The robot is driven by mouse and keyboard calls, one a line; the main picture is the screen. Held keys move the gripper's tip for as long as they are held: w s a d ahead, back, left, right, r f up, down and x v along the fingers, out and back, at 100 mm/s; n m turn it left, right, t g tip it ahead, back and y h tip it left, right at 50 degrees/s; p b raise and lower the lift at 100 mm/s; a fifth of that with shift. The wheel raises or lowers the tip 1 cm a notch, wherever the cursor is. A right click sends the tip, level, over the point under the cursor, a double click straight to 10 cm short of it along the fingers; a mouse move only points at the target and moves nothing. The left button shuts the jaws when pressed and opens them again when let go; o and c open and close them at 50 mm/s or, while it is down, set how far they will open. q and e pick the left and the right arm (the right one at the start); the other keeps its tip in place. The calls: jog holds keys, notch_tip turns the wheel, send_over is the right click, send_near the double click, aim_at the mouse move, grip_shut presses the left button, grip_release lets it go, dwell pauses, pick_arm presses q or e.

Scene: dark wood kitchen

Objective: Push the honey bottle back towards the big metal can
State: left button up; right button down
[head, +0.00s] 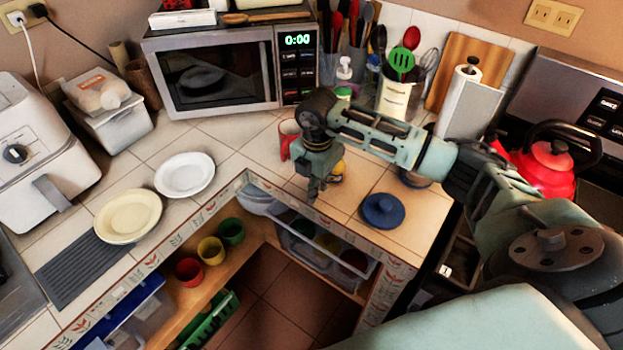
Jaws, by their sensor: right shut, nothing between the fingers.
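My right gripper (313,192) points down over the tiled counter near its inner corner edge, with its fingers shut and empty. A small yellow-amber thing (339,169), which may be the honey bottle, shows just to the right of the gripper. Most of it is hidden behind the gripper and wrist, so I cannot tell whether they touch. I cannot pick out the big metal can for sure; my arm covers part of the counter behind. My left gripper is not in view.
A microwave (215,75) stands behind. A utensil holder (394,99) and paper towel roll (457,100) are at the back right. A blue lid (383,210) lies right of the gripper. A red kettle (546,165) is farther right. Open shelves with cups lie below the counter edge.

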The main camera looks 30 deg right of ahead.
jog(key=shift+w+d, duration=0.35)
jog(key=shift+d, duration=0.55)
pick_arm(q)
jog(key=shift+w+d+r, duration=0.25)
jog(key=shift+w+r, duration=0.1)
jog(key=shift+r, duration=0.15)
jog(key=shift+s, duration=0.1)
